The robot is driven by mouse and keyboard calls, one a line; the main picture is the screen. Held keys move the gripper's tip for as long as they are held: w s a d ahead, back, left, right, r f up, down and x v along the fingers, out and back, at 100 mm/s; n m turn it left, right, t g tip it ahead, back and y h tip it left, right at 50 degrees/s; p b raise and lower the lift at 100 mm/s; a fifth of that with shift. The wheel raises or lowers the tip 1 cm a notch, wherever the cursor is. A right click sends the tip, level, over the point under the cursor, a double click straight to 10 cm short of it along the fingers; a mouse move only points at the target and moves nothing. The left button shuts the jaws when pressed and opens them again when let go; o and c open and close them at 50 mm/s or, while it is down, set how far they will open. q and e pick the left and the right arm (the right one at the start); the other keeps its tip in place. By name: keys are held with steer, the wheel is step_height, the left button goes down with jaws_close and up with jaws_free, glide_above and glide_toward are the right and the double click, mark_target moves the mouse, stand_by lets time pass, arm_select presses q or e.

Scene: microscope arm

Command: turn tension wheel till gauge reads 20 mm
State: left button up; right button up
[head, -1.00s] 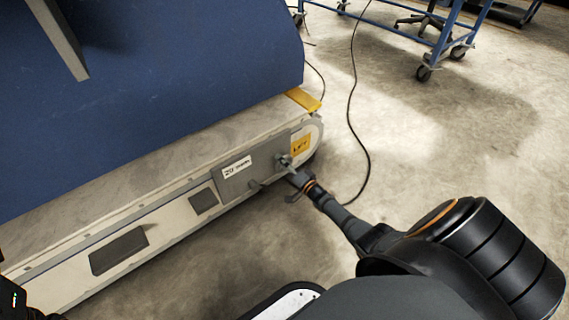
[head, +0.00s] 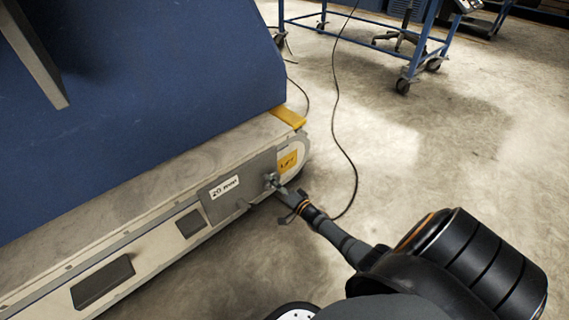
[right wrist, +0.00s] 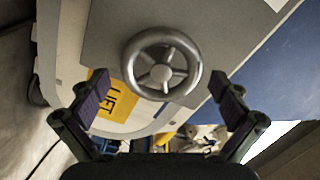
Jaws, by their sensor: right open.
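The tension wheel is a small grey spoked handwheel (head: 270,181) on a grey plate (head: 245,181) at the right end of the conveyor's side. In the right wrist view the wheel (right wrist: 162,65) faces the camera, its rim and spokes clear. My right gripper (right wrist: 158,80) is open, with a finger on either side of the wheel, apart from the rim. In the head view my right gripper (head: 285,200) is close in front of the wheel. A white sign (head: 224,187) on the plate reads "20 mm"; I cannot tell whether it is a live gauge. My left gripper is out of view.
A yellow LIFT label (head: 288,161) sits beside the wheel. A large blue housing (head: 150,90) stands over the conveyor. A black cable (head: 338,130) lies on the floor, and a blue wheeled cart (head: 400,55) stands behind.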

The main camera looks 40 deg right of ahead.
steer(key=s, duration=1)
steer(key=shift+d, duration=0.35)
